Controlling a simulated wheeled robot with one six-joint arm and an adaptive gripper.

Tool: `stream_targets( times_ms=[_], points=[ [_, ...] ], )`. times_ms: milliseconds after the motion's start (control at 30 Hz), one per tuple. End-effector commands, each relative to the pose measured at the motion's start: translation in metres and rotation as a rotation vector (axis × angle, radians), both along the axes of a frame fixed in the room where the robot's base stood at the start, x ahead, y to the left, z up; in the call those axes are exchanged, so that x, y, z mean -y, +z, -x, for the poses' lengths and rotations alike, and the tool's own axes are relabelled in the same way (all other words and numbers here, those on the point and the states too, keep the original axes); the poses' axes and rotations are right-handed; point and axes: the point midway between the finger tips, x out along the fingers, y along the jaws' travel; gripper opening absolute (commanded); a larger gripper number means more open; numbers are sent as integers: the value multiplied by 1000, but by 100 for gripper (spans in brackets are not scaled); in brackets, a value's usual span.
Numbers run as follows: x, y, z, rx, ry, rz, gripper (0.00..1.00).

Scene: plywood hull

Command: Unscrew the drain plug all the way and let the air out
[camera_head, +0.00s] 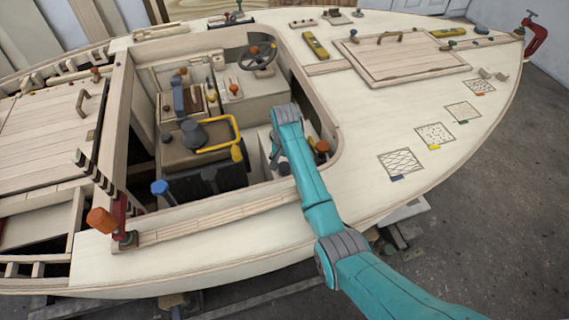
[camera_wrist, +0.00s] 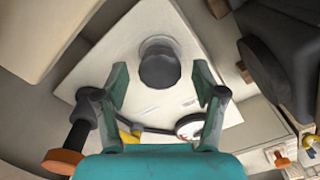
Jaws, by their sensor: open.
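My gripper (camera_wrist: 161,72) is open in the wrist view, one finger on each side of a dark grey round knob. The knob (camera_wrist: 159,62), which looks like the drain plug, stands on a pale, flat plate (camera_wrist: 105,60). Clear gaps show between both fingers and the knob; I cannot tell how far its top is from the fingertips. In the head view my teal arm reaches over the cockpit edge and down inside. The plug cannot be made out there.
In the wrist view, a dark rod with an orange end (camera_wrist: 63,160) lies left, a round white gauge (camera_wrist: 190,126) below right, and a large dark part (camera_wrist: 275,55) right. The cockpit also holds a yellow-handled unit (camera_head: 213,135) and a steering wheel (camera_head: 258,57).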

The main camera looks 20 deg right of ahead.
Motion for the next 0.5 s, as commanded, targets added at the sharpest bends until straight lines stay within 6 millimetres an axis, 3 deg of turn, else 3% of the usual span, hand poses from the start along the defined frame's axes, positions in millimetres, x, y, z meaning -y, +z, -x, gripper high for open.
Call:
stream_targets(
  times_ms=[67, 300, 500],
  points=[
    [0, 0, 0, 0, 0, 0, 67],
    [0, 0, 0, 0, 0, 0, 10],
    [0, 0, 0, 0, 29, 0, 10]
  ],
)
